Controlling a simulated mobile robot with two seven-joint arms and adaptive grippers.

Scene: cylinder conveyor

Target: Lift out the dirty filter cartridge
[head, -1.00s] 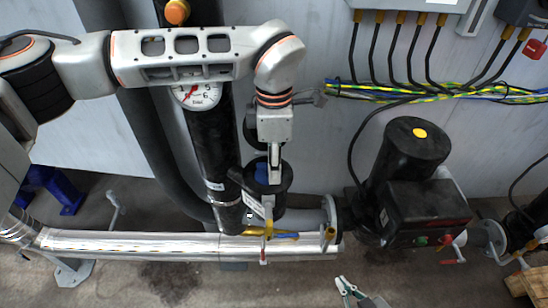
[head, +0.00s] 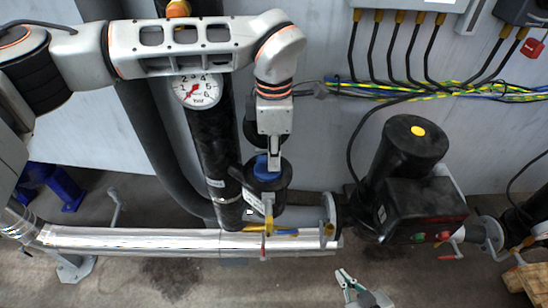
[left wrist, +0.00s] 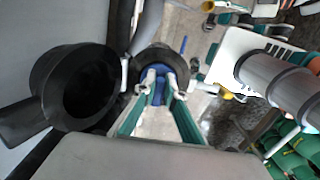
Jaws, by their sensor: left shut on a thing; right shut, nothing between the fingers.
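My left gripper (head: 273,163) is shut on the blue top of the filter cartridge (head: 262,170), at the mouth of the black housing (head: 281,183). The cartridge's blue top (left wrist: 160,96) also shows between the teal fingers in the left wrist view, with the dark housing rim (left wrist: 176,62) around it. The rest of the cartridge is hidden inside the housing. A black round hollow piece with a handle (left wrist: 38,112) is beside the housing, probably its lid. My right gripper (head: 344,278) is shut and empty at the bottom of the head view, in front of the pipe.
A black pipe with a pressure gauge (head: 198,90) stands left of the housing. A silver pipe (head: 130,240) with a yellow-handled valve (head: 267,230) runs in front. A black pump (head: 405,150) stands to the right, with cables (head: 440,92) on the wall behind.

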